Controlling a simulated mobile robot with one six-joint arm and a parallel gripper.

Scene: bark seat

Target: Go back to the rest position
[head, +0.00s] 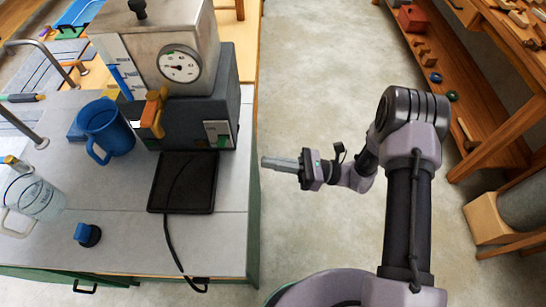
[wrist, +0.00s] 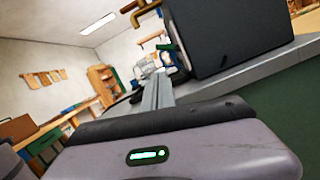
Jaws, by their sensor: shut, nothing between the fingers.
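My gripper (head: 268,162) is shut and empty in the head view. It hangs over the open floor, just right of the counter (head: 232,225), with its fingers pointing left towards the counter's edge. My arm is folded and reaches in from the right. In the wrist view the closed fingers (wrist: 157,92) point ahead. The side of a dark box-shaped machine (wrist: 235,35) rises at the upper right, beyond the fingers.
The counter holds the gauge machine (head: 179,66), a black tray (head: 184,183) with a cord, a blue jug (head: 117,138), a clear jug (head: 38,198) and a blue-topped knob (head: 86,234). A wooden workbench (head: 500,115) stands right. Concrete floor (head: 320,60) between them is clear.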

